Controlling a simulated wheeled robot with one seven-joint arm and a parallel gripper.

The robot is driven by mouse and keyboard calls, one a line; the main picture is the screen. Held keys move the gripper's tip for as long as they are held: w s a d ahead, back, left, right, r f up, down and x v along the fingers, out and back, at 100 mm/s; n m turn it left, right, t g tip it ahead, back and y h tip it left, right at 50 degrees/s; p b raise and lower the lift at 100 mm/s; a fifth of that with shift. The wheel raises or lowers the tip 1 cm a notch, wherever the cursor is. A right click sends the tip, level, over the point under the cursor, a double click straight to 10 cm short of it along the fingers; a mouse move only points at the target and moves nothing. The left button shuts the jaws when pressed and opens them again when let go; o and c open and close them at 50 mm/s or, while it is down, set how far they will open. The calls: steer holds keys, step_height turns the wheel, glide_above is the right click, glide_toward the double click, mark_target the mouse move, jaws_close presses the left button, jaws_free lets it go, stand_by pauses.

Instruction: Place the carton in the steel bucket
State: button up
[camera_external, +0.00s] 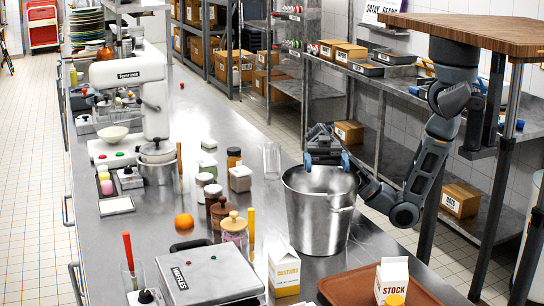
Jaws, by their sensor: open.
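The steel bucket (318,215) stands upright on the steel counter, right of centre. My gripper (327,162) is open above the bucket's mouth, with its blue fingertips apart near the far rim. I see nothing between the fingers. The bottom of the bucket's inside is hidden by its wall. A white and yellow carton (284,272) stands on the counter in front of the bucket, to the left. Another white carton, marked STOCK (391,278), stands on the brown tray (345,288) at the front right. Both cartons are apart from my gripper.
Jars, including a wooden-lidded one (234,232), stand left of the bucket. A closed press (208,274) and an orange (184,222) are farther left. A glass (271,160) stands behind the bucket. Shelves with boxes (460,199) line the right side.

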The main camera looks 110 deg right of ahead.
steer(key=shift+r, duration=0.1)
steer(key=r+b+v, duration=0.1)
steer(key=v, duration=1.1)
steer(key=shift+b, duration=0.35)
